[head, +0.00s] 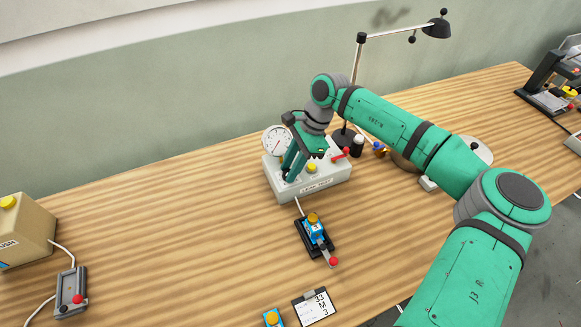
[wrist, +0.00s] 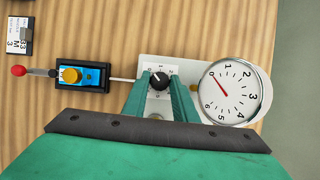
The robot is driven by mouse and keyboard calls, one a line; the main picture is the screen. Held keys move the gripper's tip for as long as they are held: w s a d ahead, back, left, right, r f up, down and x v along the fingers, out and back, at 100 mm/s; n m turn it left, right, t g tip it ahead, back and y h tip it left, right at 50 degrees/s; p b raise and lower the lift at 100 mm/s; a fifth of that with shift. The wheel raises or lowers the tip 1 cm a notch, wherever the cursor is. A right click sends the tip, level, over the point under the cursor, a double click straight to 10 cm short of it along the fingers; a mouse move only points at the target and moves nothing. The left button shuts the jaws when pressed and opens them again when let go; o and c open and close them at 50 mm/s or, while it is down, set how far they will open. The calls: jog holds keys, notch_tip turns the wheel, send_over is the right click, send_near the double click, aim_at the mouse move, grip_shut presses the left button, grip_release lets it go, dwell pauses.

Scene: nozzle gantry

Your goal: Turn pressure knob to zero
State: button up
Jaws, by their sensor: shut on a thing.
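The black pressure knob (wrist: 160,81) sits on the pale leak-test box, whose front shows in the head view (head: 335,186). My gripper (wrist: 160,86) reaches down over it, one finger on each side, shut on the knob. In the head view my gripper (head: 289,172) is at the left part of the box and hides the knob. The round white gauge (wrist: 229,93) is beside the knob; its red needle points at about the 0 mark. The gauge also shows at the back left of the box in the head view (head: 276,141). The knob's exact setting is too small to read.
A blue and black device (head: 314,232) with a red-tipped lever is cabled to the box. A desk lamp (head: 360,75) stands behind. A red lever (head: 340,154) is on the box's right.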

jog(key=shift+d+f, duration=0.1)
dwell(0.3)
jog(key=o, duration=1)
jog(key=shift+w+r, duration=0.1)
jog(key=shift+r, duration=0.1)
jog(key=v, duration=1)
jog(key=shift+r, duration=0.25)
jog(key=shift+w, duration=0.1)
